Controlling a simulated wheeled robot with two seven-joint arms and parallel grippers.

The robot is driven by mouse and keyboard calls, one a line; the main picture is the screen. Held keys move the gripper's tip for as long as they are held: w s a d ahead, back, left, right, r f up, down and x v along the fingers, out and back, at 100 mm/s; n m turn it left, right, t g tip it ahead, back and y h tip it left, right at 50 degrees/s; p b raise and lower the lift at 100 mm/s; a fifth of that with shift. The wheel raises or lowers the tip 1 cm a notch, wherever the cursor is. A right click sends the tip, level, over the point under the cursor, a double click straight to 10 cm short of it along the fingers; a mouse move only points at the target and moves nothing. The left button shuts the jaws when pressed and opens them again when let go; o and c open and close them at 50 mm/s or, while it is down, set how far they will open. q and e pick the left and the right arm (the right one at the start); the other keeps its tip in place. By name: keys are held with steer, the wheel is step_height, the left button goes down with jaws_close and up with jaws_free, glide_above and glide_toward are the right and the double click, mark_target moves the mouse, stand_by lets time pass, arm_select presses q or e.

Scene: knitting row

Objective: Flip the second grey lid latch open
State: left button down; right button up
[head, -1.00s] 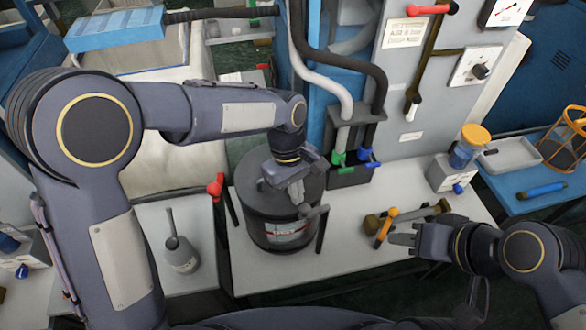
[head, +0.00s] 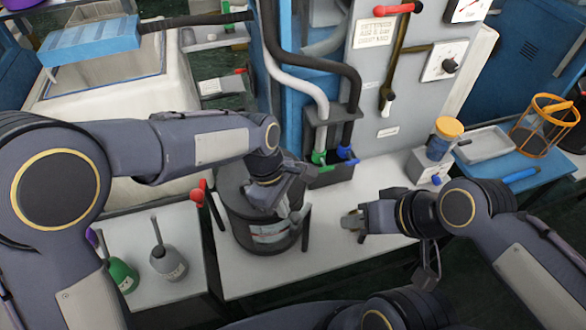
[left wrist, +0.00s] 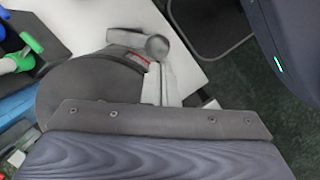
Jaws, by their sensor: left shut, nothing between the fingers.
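A dark round drum (head: 240,222) with a dark lid (head: 228,187) and a label stands on the white bench; the lid also shows in the left wrist view (left wrist: 85,92). My left gripper (head: 284,203) is shut and empty over the right part of the lid. A grey latch with a round end (left wrist: 157,46) shows at the lid's edge in the left wrist view; whether the fingers touch it I cannot tell. Which latch is the second one is unclear. My right gripper (head: 350,224) is right of the drum, and its opening is unclear.
A red-handled lever (head: 198,191) is left of the drum. Hoses end at green and blue valves (head: 330,160) behind it. A grey flask (head: 168,262) and a green flask (head: 123,275) stand at left. A yellow-topped jar (head: 441,138) is at right.

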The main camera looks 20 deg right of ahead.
stand_by(0.4)
arm_select(q)
steer(key=w+a, duration=0.1)
steer(key=w+a+r, duration=0.1)
steer(key=a+p, duration=0.1)
steer(key=shift+w+a+r, duration=0.15)
steer(key=shift+w+r, duration=0.2)
steer(key=shift+w, duration=0.05)
steer(key=v, duration=0.9)
steer(key=shift+s+b, duration=0.2)
steer(key=shift+b, duration=0.1)
